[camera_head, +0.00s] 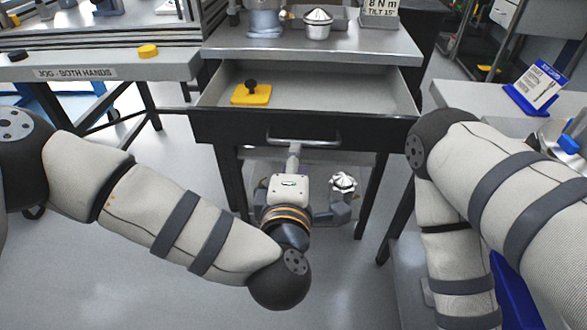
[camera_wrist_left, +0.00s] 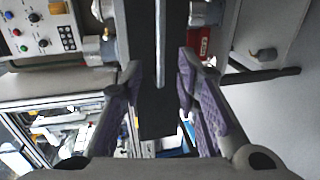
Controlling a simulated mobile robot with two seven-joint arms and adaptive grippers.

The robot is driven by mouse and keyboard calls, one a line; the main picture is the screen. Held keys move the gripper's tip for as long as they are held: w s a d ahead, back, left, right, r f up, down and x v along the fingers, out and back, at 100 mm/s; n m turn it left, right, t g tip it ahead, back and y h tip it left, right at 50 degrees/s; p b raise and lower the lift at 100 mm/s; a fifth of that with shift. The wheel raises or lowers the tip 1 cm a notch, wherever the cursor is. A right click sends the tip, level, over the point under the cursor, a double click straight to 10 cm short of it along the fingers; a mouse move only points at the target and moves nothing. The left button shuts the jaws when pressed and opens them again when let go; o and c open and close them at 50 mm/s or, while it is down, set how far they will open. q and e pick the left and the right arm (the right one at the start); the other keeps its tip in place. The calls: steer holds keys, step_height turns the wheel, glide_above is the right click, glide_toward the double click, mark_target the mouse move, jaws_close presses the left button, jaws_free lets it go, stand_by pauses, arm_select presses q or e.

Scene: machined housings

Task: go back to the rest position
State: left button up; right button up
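My left arm comes in from the left, and its gripper (camera_head: 293,152) is at the front of the open drawer (camera_head: 340,88), just below the drawer's metal handle (camera_head: 318,134). In the left wrist view my left gripper (camera_wrist_left: 160,72) shows two purple-padded fingers apart. A thin pale bar, seemingly the handle (camera_wrist_left: 161,40), shows in the gap between them. I cannot tell whether the fingers touch it. My right arm is bent at the right of the head view, and its gripper is out of the picture.
A yellow block with a black knob (camera_head: 252,93) lies in the drawer. Metal parts, including a ribbed silver one (camera_head: 318,22), stand on the cabinet top (camera_head: 370,45). A bench (camera_head: 100,67) is at left, another (camera_head: 470,97) at right with a blue sign holder (camera_head: 535,92).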

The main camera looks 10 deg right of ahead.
arm_select(q)
steer(key=v, duration=0.3)
steer(key=shift+s, duration=0.25)
steer(key=s+a+f+m+g, duration=0.45)
steer(key=s+f, duration=0.25)
steer(key=f, duration=0.2)
steer(key=s+a+f+m+g, duration=0.4)
steer(key=s+f+m, duration=0.15)
steer(key=f, duration=0.35)
steer(key=s+a+f+m+g+y+p, duration=0.1)
steer(key=s+a+g, duration=0.3)
steer(key=s+a, duration=0.7)
steer(key=s+a+f+m+g+y, duration=0.3)
steer(key=s+a+f+g, duration=0.1)
steer(key=s+a, duration=0.6)
steer(key=s+g, duration=0.1)
steer(key=s, duration=0.1)
steer(key=shift+s+a+p, duration=0.35)
steer(key=shift+p, duration=0.05)
arm_select(e)
steer(key=shift+w+r+t, duration=0.5)
steer(key=shift+w+r, duration=0.65)
